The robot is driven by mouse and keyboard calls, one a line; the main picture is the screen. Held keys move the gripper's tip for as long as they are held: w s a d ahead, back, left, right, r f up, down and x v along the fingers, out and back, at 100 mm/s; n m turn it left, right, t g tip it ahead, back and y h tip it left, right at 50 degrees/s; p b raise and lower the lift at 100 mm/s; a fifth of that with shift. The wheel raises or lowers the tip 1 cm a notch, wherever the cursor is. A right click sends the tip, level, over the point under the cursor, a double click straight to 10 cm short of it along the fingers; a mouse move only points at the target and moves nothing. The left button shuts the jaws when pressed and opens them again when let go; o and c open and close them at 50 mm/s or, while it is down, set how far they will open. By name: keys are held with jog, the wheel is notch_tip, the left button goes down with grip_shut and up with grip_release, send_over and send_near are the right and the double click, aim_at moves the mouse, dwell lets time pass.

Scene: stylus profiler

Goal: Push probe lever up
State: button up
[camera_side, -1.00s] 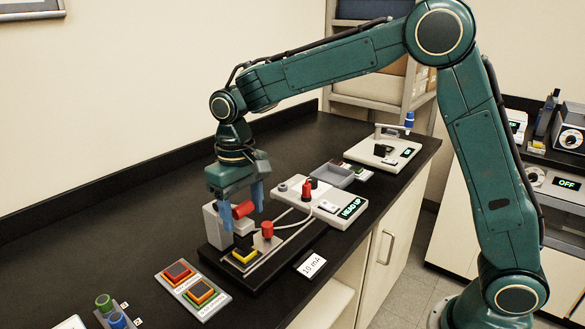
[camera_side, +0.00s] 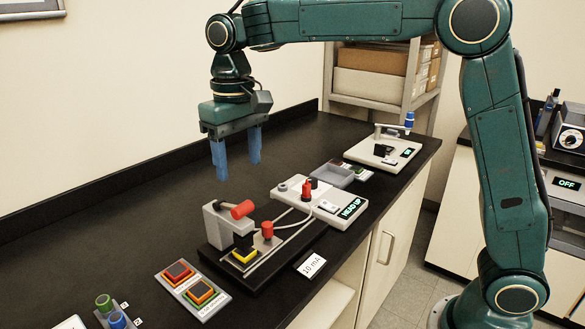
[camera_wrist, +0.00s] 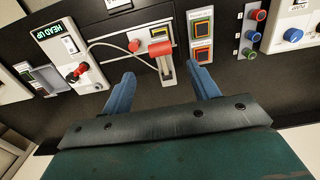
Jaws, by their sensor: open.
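A lever with a red cylindrical handle (camera_side: 242,209) sits on a grey post (camera_side: 217,228) on a black base; the handle sticks out to the right and slightly up. In the wrist view the red handle (camera_wrist: 160,48) lies beyond and between the fingertips. My gripper (camera_side: 238,170) is open and empty, its blue fingers pointing down above the lever, clear of it. Below the handle is a black block with a yellow band (camera_side: 244,254). A red knob (camera_side: 267,230) stands beside it. A display (camera_side: 351,208) on the white box reads HEAD UP.
The white box (camera_side: 290,196) with a red-topped switch (camera_side: 307,188) stands right of the base, joined by cables. A 10 mA card (camera_side: 312,264) is at the counter edge.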

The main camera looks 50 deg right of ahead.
jog(key=s+d+r+t, duration=0.35)
jog(key=s+d, duration=0.45)
jog(key=s, duration=0.5)
jog(key=s+d+f+t, duration=0.1)
jog(key=s+d+f, duration=0.1)
jog(key=s, duration=0.4)
jog(key=s+d+f+t, duration=0.1)
jog(key=s+d+f, duration=0.1)
jog(key=s+f, duration=0.2)
jog(key=shift+s+f, duration=0.15)
jog(key=shift+s, duration=1.35)
jog(key=w+a+r+g, duration=0.35)
jog(key=w+r, duration=0.35)
jog(key=w, duration=0.5)
jog(key=w+a+g, duration=0.1)
jog(key=w+a, duration=0.3)
jog(key=w, duration=0.3)
jog(key=w+a+g, duration=0.1)
jog(key=w+a, duration=0.3)
jog(key=w, duration=0.3)
jog(key=shift+w+a+f, duration=0.15)
jog(key=shift+a+f, duration=0.1)
jog(key=shift+f, duration=0.2)
